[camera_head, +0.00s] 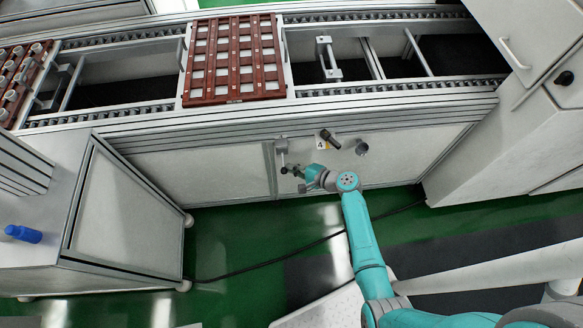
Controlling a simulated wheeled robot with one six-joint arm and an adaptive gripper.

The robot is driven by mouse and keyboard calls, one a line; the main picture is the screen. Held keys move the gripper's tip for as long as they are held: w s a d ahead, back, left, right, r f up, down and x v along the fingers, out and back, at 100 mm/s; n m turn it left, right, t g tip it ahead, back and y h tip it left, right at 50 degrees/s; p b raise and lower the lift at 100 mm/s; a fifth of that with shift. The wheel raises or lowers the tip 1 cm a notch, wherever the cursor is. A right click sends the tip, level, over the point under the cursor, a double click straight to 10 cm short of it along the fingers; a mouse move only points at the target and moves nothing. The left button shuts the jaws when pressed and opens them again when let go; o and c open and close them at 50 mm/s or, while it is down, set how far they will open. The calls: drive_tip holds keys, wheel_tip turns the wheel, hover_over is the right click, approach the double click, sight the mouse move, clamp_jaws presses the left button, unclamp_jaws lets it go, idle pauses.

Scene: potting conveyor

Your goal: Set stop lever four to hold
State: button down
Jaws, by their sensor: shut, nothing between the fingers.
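A small plate marked 4 (320,144) is on the front side of the conveyor frame. Just right of it a dark, stubby handle (329,139) sticks out at a slant. Left of the plate a grey block (282,145) has a thin rod running down from it towards my gripper. Which of these parts is the stop lever, and its setting, I cannot tell. My gripper (287,170) is shut and empty, pointing left, low in front of the conveyor side and below the grey block. Whether it touches the rod is too small to tell.
A round grey knob (362,149) sits right of the dark handle. A brown slatted tray (235,60) lies on the conveyor (390,100) above. A grey cabinet (125,210) stands left and a white cabinet (500,130) right. Green floor (240,240) between them is open, crossed by a black cable.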

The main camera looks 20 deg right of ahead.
drive_tip(key=r+m+g, duration=0.2)
drive_tip(key=g, duration=0.1)
drive_tip(key=r+m+g, duration=0.1)
drive_tip(key=r+g, duration=0.1)
drive_tip(key=shift+s+a+y, duration=0.15)
drive_tip(key=shift+s+y, duration=0.15)
drive_tip(key=shift+s, duration=0.1)
drive_tip(key=shift+r, duration=0.1)
drive_tip(key=shift+r, duration=0.7)
approach(284, 167)
drive_tip(key=d, duration=0.2)
drive_tip(key=d+r, duration=0.1)
drive_tip(key=d, duration=0.1)
drive_tip(key=shift+w+d, duration=0.1)
drive_tip(key=shift+d, duration=0.1)
idle(0.3)
